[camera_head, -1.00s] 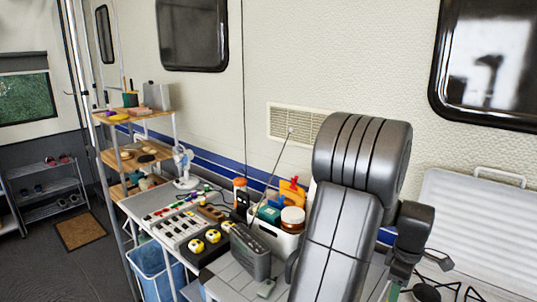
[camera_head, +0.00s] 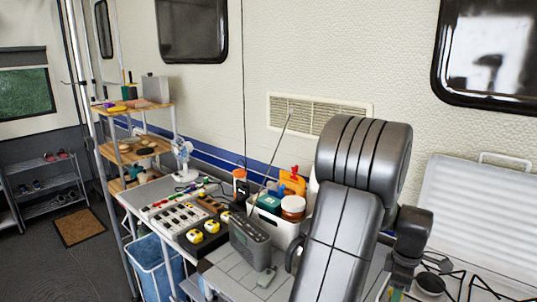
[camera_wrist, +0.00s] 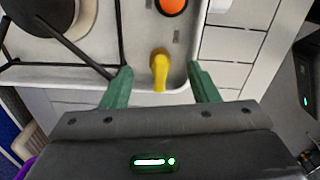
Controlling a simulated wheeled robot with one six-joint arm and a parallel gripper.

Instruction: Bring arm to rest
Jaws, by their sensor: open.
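My arm stands raised and folded in the right half of the head view, over the counter. My gripper (camera_wrist: 160,88) shows in the wrist view with its two green fingers spread wide apart and nothing held between them. Beyond the fingertips is the front edge of a white stove (camera_wrist: 218,20). A yellow knob (camera_wrist: 159,70) appears between the fingers, and I cannot tell how far below them it lies. In the head view the fingers are mostly hidden behind the arm.
A grey radio (camera_head: 250,243) with a long antenna stands left of my arm. A white bin (camera_head: 270,228) holds bottles and jars. A power strip, yellow items and a fan (camera_head: 183,160) are farther left. A blue basket (camera_head: 155,265) is below.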

